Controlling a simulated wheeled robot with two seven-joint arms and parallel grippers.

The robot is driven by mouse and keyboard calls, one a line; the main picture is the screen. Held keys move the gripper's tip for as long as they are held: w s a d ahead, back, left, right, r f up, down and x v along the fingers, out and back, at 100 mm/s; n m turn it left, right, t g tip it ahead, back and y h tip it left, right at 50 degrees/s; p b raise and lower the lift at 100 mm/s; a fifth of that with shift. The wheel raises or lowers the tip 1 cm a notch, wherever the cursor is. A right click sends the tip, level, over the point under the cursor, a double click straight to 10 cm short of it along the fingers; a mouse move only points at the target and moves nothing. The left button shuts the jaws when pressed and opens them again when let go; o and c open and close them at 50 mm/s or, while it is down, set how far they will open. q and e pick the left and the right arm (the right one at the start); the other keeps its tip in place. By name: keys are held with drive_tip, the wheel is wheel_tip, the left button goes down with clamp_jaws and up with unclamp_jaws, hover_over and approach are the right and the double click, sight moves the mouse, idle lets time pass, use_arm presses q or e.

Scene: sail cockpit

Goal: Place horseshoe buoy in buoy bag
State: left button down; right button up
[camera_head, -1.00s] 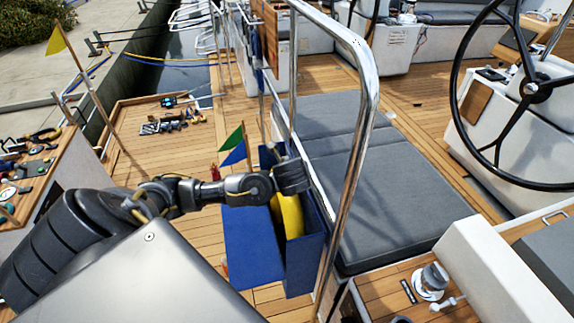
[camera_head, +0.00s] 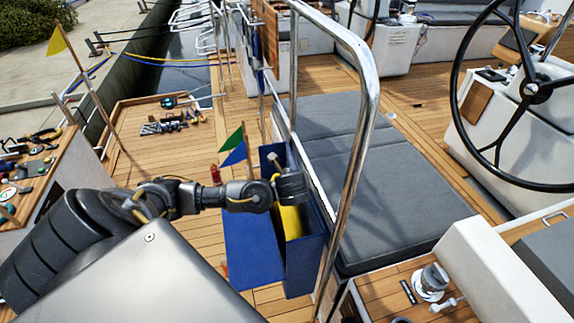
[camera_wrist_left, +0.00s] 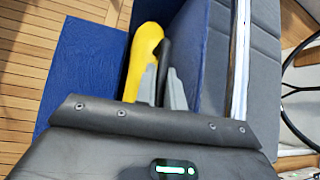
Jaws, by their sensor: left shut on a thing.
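The yellow horseshoe buoy (camera_head: 291,220) is inside the opening of the blue buoy bag (camera_head: 305,265), partly hidden by its walls and my left arm. In the left wrist view the yellow buoy (camera_wrist_left: 141,58) stands upright between the blue bag walls (camera_wrist_left: 183,45), with a dark part beside it. My left gripper (camera_wrist_left: 160,88) is shut on the buoy, its grey fingertips at the buoy's near end. In the head view my left wrist is right above the bag, and its fingers are hidden. My right gripper is not in view.
A steel rail (camera_head: 362,130) rises close to the right of the bag, with a grey cushioned seat (camera_head: 375,190) beyond it. A green and blue flag (camera_head: 234,148) stands behind the arm. Wooden deck (camera_head: 190,225) lies to the left.

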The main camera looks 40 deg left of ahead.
use_arm(q)
drive_tip(key=c, duration=1.5)
unclamp_jaws()
drive_tip(key=shift+r, duration=0.6)
drive_tip(key=v, duration=0.5)
drive_tip(key=shift+d+r+b, duration=0.15)
drive_tip(key=shift+r+b, duration=0.05)
drive_tip(key=shift+b, duration=0.15)
drive_tip(key=p+v, duration=0.6)
drive_tip(key=shift+s+r+p, duration=0.2)
drive_tip(key=shift+r+p, duration=0.1)
drive_tip(key=shift+d, duration=0.1)
